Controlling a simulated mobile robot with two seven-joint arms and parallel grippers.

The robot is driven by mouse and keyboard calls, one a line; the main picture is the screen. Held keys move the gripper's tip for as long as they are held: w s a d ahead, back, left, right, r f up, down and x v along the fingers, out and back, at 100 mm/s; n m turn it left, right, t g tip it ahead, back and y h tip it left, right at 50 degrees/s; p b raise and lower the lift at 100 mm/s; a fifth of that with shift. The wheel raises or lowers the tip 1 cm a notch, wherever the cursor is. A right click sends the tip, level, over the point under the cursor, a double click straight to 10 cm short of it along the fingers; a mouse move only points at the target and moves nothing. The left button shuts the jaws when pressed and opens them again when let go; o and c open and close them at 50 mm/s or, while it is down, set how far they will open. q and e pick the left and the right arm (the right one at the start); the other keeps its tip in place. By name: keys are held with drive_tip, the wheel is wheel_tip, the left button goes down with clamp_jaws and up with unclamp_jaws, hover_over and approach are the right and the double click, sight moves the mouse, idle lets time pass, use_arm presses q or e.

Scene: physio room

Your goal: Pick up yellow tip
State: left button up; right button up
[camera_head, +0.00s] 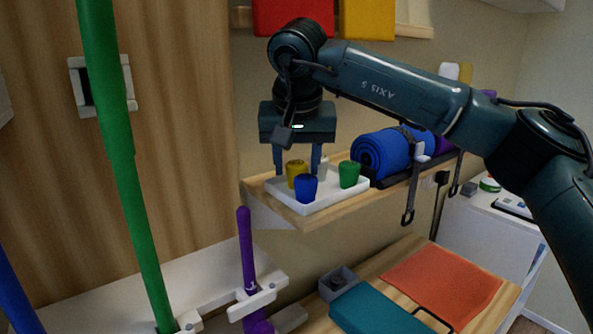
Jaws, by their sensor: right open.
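The yellow tip (297,172) stands in a white tray (327,194) on the wooden shelf. A blue tip (306,188), a green tip (349,174) and a whitish tip (322,170) stand in the same tray. My right gripper (298,172) points down over the tray. Its fingers are apart, one left of the yellow tip and one to its right, near the whitish tip. I cannot tell whether either finger touches a tip. My left gripper is out of view.
A rolled blue mat (381,153) lies strapped on the shelf (262,195), right of the tray. Green (137,207) and purple (247,252) poles stand at the left. Below are a teal block (377,312) and an orange pad (441,281).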

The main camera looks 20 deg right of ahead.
sight(297, 164)
drive_tip(key=shift+w+f, duration=0.1)
drive_tip(key=shift+f, duration=0.05)
drive_tip(key=shift+c, duration=0.3)
drive_tip(key=c, duration=0.7)
wheel_tip(297, 164, up, 10)
drive_tip(key=shift+p, duration=0.35)
drive_tip(key=o, duration=0.5)
drive_tip(key=shift+c, duration=0.2)
drive_tip(key=c, duration=0.5)
drive_tip(key=shift+c, duration=0.2)
